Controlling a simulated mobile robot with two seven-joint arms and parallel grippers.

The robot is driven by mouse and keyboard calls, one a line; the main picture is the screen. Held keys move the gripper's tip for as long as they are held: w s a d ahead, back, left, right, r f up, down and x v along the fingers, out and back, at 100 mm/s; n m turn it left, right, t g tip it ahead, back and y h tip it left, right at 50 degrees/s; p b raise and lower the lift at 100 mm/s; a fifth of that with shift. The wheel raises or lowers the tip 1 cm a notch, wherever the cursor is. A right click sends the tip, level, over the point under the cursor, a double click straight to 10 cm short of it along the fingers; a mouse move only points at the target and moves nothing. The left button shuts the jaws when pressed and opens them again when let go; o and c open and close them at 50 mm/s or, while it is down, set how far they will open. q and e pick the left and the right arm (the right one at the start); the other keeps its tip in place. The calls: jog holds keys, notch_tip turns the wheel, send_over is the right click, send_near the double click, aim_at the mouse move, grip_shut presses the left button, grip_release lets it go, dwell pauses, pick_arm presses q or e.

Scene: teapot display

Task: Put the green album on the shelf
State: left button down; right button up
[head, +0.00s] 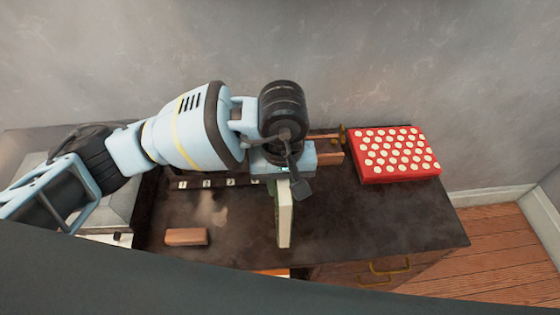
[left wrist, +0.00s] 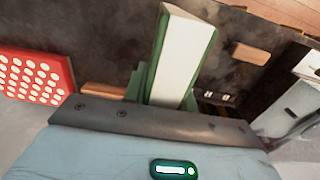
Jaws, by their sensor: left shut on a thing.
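The green album (head: 284,215) has green covers and pale page edges. It stands on edge, upright or nearly so, over the dark cabinet top in the head view. My left gripper (head: 290,182) is shut on its upper end. The left wrist view shows the album (left wrist: 176,55) reaching away from the gripper; the fingertips are largely hidden there. Whether the album's lower edge touches the surface is unclear. A wooden piece (head: 328,150), possibly part of the shelf, shows behind and right of the gripper; my arm hides most of that area. My right gripper is out of view.
A red box with white dots (head: 395,153) sits at the right end of the dark cabinet top (head: 380,220). A small wooden block (head: 186,236) lies left of the album. A strip with pale number tiles (head: 205,183) runs under my arm. The front right surface is clear.

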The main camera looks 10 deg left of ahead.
pick_arm(q)
jog(key=w, duration=0.8)
jog(key=shift+a+f, duration=0.3)
jog(key=shift+a, duration=0.15)
jog(key=shift+w+a+f, duration=0.1)
jog(key=shift+w+f, duration=0.15)
jog(key=shift+f, duration=0.65)
jog(key=shift+w+f, duration=0.2)
jog(key=shift+f, duration=0.7)
jog(key=shift+f, duration=0.1)
jog(key=c, duration=1.1)
grip_release()
jog(key=shift+f, duration=0.1)
